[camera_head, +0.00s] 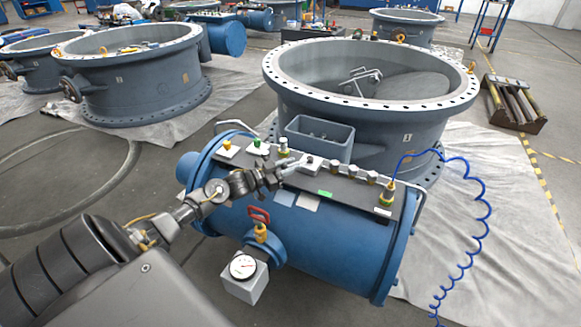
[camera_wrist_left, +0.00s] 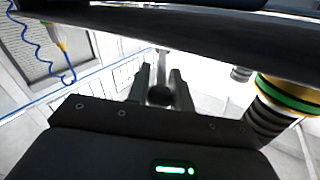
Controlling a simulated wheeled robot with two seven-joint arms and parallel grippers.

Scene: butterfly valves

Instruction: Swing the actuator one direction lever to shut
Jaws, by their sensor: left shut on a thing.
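The blue cylindrical actuator (camera_head: 310,240) lies in front of the large grey valve body, with a dark strip of fittings along its top. My left gripper (camera_head: 278,176) reaches in from the left to this strip. It is shut on the direction lever (camera_wrist_left: 161,64), a slim grey rod with a dark round end between the fingers in the left wrist view (camera_wrist_left: 160,92). In the head view the lever is small and mostly hidden by the fingers, beside a silvery block (camera_head: 311,164). Its exact angle is hard to tell. My right gripper is not in view.
A coiled blue hose (camera_head: 482,215) hangs at the actuator's right end. A pressure gauge (camera_head: 243,267) and a red-handled valve (camera_head: 260,215) stand at its front. Yellow and green fittings (camera_head: 258,146) stand close behind my gripper. The large valve body (camera_head: 370,120) is behind.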

